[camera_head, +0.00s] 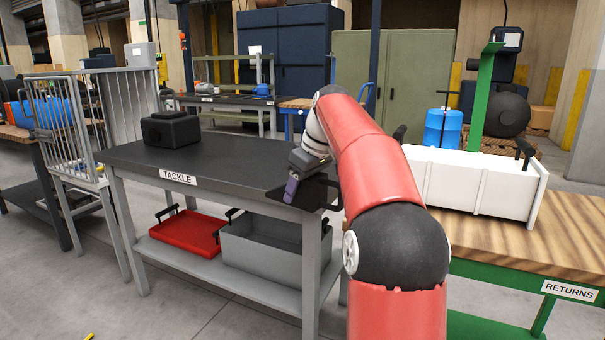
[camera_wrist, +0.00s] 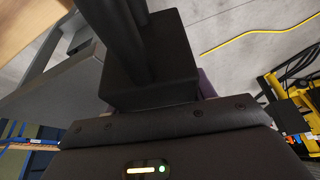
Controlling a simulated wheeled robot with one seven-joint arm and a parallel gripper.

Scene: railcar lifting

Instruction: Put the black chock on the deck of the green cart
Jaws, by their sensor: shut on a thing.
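My gripper (camera_head: 296,187) hangs over the near right corner of the TACKLE table (camera_head: 240,165). Its purple finger shows in the head view. It is shut on a black piece (camera_head: 318,192), which looks like the black chock. In the wrist view this chock (camera_wrist: 150,88) fills the space before the palm as a dark block, with dark bars rising from it; purple shows beside it. Its far side is hidden. I cannot make out the green cart for certain; a green upright post (camera_head: 485,90) stands behind the right table, its base hidden.
A black box (camera_head: 170,130) sits on the TACKLE table. A red tray (camera_head: 188,236) and a grey tote (camera_head: 260,250) are on its lower shelf. A white crate (camera_head: 470,185) stands on the wooden RETURNS table (camera_head: 560,245). A blue drum (camera_head: 443,128) stands behind.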

